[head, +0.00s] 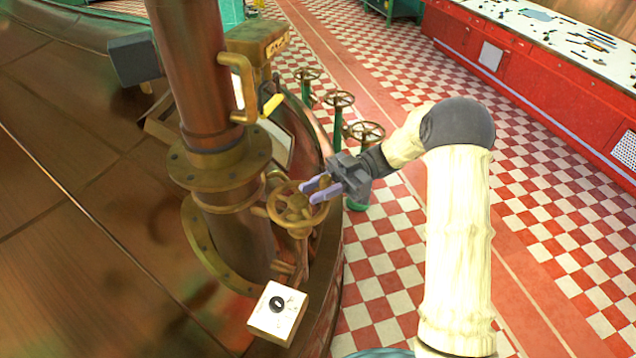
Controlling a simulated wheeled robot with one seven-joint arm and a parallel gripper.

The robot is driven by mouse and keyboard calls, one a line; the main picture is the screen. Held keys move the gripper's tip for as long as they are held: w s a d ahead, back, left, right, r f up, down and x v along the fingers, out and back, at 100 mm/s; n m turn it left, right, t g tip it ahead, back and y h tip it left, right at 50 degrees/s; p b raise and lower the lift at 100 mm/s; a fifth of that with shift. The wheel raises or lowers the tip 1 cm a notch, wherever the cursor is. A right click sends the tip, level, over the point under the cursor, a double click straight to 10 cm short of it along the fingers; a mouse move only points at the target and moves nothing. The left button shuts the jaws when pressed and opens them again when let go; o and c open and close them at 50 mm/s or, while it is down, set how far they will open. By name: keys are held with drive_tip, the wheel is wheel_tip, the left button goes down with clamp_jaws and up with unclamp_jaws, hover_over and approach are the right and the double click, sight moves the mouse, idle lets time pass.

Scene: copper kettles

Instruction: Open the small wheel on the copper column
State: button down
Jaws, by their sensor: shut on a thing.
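The small wheel (277,212) is a brass-coloured handwheel with spokes, mounted on the right side of the copper column (245,235) below a wide flange. My gripper (313,192) reaches it from the right. Its two purple-grey fingers are shut on the wheel's right rim, one finger above and one below. The fingers hide part of the rim. How far the wheel is turned cannot be told.
A white box with a black knob (276,311) sits below the wheel. Several larger handwheels on green stems (339,99) stand behind my gripper. A yellow lever (271,106) is above. A red counter (480,55) lines the back right. The checkered floor (540,220) on the right is clear.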

drive_tip(key=shift+s+n+g+h, duration=0.15)
drive_tip(key=shift+n+g+h, duration=0.15)
drive_tip(key=shift+g+h, duration=0.15)
drive_tip(key=c, duration=1.2)
unclamp_jaws()
drive_tip(key=shift+s, duration=0.1)
drive_tip(key=shift+w+d, duration=0.15)
drive_tip(key=shift+w, duration=0.05)
drive_tip(key=shift+w+d+f, duration=0.1)
drive_tip(key=shift+w+d, duration=0.05)
drive_tip(key=shift+d, duration=0.05)
drive_tip(key=b+v, duration=0.2)
drive_tip(key=v, duration=1.4)
drive_tip(key=shift+d, duration=0.3)
